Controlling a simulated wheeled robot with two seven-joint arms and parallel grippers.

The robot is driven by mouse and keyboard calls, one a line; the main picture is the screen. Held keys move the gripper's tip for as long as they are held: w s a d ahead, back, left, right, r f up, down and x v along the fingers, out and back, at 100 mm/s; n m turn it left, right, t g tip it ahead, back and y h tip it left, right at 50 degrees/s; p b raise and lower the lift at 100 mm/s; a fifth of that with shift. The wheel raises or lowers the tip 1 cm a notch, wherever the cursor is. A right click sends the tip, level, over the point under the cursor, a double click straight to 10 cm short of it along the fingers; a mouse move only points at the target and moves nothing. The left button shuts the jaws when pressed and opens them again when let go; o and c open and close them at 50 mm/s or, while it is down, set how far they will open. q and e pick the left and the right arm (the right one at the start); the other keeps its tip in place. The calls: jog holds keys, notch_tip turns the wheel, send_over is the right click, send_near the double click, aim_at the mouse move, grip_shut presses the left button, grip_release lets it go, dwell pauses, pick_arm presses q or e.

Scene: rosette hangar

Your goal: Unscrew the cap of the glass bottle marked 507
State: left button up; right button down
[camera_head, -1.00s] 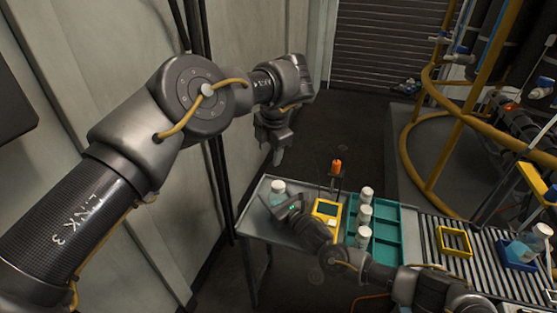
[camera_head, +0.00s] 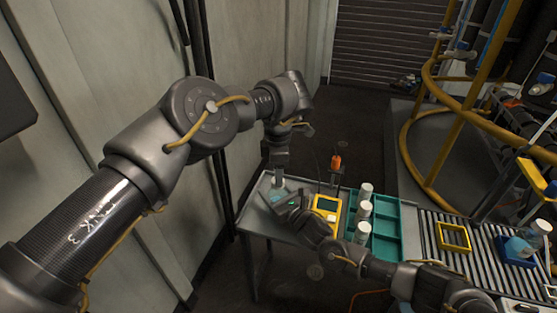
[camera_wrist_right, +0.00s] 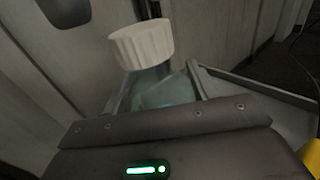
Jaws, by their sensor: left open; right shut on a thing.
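A bottle with a ribbed white cap (camera_wrist_right: 140,46) stands upright at the left end of the grey table (camera_head: 250,218). Its clear bluish body (camera_wrist_right: 165,92) shows below the cap in the right wrist view, between the jaws of my right gripper (camera_head: 284,196), which is shut on it. No number on it can be read. My left gripper (camera_head: 278,174) is open and points down just above the cap, which it partly hides in the head view. I cannot tell whether its fingers touch the cap.
Several white-capped bottles (camera_head: 364,209) stand in the teal tray (camera_head: 386,226) to the right. A yellow device (camera_head: 326,206) and an orange-topped object (camera_head: 336,162) are between. Farther right, a roller conveyor (camera_head: 480,262) carries a yellow frame (camera_head: 453,237) and a blue tray (camera_head: 514,254).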

pick_arm(q)
jog(key=shift+f, duration=1.45)
